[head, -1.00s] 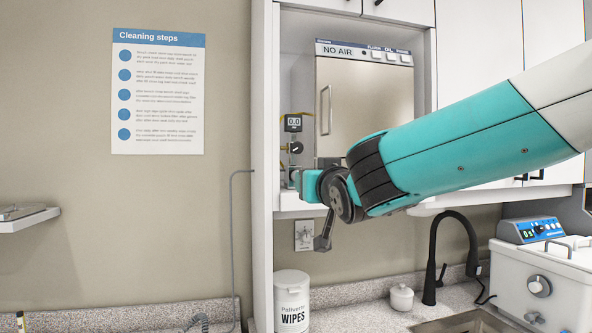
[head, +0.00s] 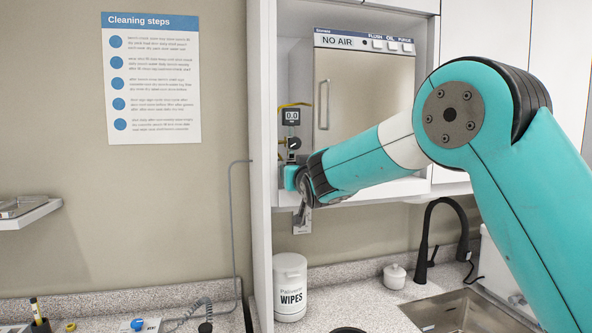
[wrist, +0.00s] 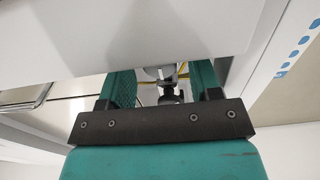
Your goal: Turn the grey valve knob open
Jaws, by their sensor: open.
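My gripper (wrist: 162,80) is open, with its two teal fingers apart. In the head view, my gripper (head: 291,178) is at the left side of the cabinet bay, just below the gauge and dial. In the wrist view, a rounded grey part (wrist: 158,73), which may be the grey valve knob, shows between the fingers, partly cut off by a pale panel. A dark fitting (wrist: 170,96) shows beside it. I cannot tell whether the fingers touch either part. In the head view, the grey knob is not clearly visible; my gripper covers that spot.
A gauge (head: 291,116) reads 0.0 above a black dial (head: 294,143). The steel autoclave (head: 365,100) shows NO AIR. The white cabinet side panel (head: 262,200) stands close left of my gripper. A wipes tub (head: 290,287) and black faucet (head: 424,240) are below.

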